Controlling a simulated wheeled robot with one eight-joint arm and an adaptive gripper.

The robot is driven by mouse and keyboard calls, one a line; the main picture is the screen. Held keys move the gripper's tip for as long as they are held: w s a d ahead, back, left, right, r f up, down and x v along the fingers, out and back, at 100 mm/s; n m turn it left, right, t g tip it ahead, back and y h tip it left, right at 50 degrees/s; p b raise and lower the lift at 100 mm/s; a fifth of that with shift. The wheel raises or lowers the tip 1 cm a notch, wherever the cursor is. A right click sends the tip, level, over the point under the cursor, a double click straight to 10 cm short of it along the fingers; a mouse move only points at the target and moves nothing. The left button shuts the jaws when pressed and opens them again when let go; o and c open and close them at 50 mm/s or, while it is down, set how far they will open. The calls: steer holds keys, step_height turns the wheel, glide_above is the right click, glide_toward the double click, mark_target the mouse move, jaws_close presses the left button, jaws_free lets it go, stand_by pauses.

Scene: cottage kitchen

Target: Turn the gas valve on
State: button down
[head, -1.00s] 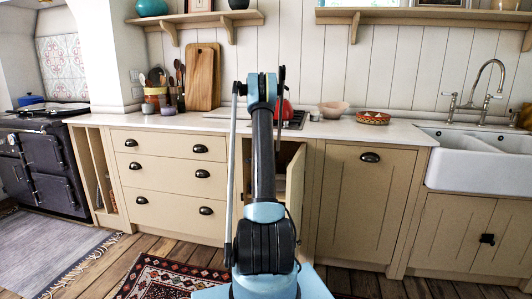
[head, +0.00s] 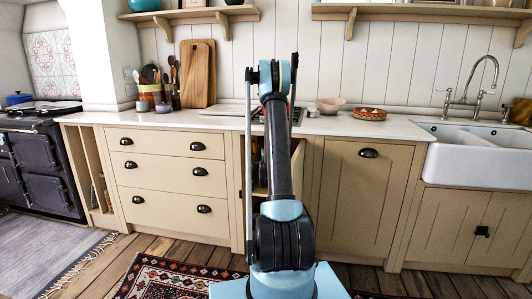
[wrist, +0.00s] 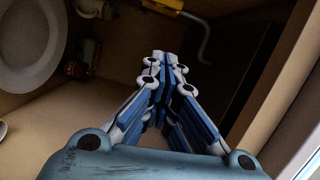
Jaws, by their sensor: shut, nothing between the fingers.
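A yellow piece (wrist: 163,6), which looks like the gas valve's handle, shows at the top edge of the wrist view. A bent grey pipe (wrist: 206,34) runs from near it. The handle is partly cut off by the frame, so its full position cannot be told. My gripper (wrist: 165,62) is inside a cabinet, shut and empty. In the picture its fingertips lie below the yellow piece, apart from it. In the head view my arm hides the gripper and most of the open cabinet (head: 257,150).
A white round dish (wrist: 25,40) and a small red item (wrist: 75,68) are at the left in the wrist view. A dark panel stands at right. The open cabinet door (head: 298,160) is right of my arm. Drawers (head: 165,185) flank the cabinet on the left.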

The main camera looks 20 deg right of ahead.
steer(key=s+a+r+n+g+y, duration=0.1)
steer(key=s+a+r+n+g, duration=0.15)
steer(key=s, duration=0.45)
steer(key=s+a+r+n+g, duration=0.2)
steer(key=s+a+r+n, duration=0.1)
steer(key=s, duration=0.5)
steer(key=s+a+r+n+g+y, duration=0.1)
steer(key=s+a+r+n+g, duration=0.15)
steer(key=s, duration=0.45)
steer(key=s+a+f+n+g, duration=0.2)
steer(key=s+n, duration=0.2)
steer(key=s, duration=0.9)
steer(key=s+a+f+n+g+y, duration=0.1)
steer(key=s+a+f+n+g, duration=0.2)
steer(key=s, duration=1)
steer(key=s+a+f+n+g, duration=0.3)
steer(key=s+n, duration=0.1)
steer(key=s, duration=0.9)
steer(key=shift+s+a+n+y, duration=0.15)
steer(key=shift+s+n+y, duration=0.15)
steer(key=shift+a, duration=0.1)
